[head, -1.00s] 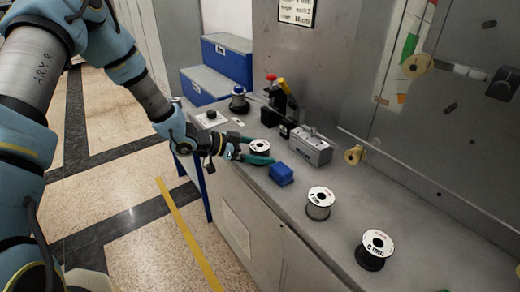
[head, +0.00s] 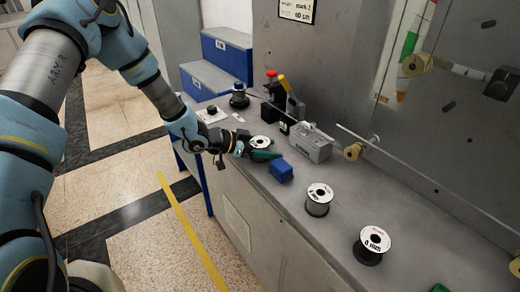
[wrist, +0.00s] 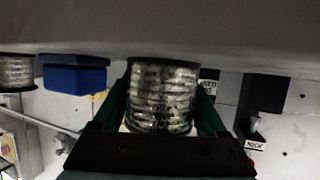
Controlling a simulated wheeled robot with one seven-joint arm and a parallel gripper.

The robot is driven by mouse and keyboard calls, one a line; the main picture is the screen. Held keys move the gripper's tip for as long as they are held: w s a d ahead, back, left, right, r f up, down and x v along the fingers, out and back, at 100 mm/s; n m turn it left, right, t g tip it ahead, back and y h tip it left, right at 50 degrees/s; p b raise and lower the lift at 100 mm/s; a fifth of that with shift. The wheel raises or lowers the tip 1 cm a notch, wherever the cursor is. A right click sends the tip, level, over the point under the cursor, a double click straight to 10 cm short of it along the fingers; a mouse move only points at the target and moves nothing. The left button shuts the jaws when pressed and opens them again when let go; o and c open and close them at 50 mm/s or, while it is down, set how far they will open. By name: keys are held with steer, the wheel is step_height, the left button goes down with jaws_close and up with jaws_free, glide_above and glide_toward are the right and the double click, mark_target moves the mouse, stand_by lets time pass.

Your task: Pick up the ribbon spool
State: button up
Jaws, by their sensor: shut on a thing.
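The ribbon spool (head: 261,142) has a white top flange with a dark centre hole. It sits between the green fingers of my gripper (head: 262,149), near the bench's front edge. In the wrist view the spool (wrist: 162,95) shows silvery, shiny windings, with one green finger on each side. My gripper (wrist: 163,98) is shut on it around the windings. The spool looks upright and at or very close to the bench surface; I cannot tell whether it is clear of it.
Two more spools, one grey (head: 318,203) and one black (head: 370,250), stand further right on the bench (head: 345,215). A grey metal block (head: 311,146) and upright tools (head: 275,90) stand behind.

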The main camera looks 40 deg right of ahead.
jaws_close()
steer(key=shift+r, duration=0.2)
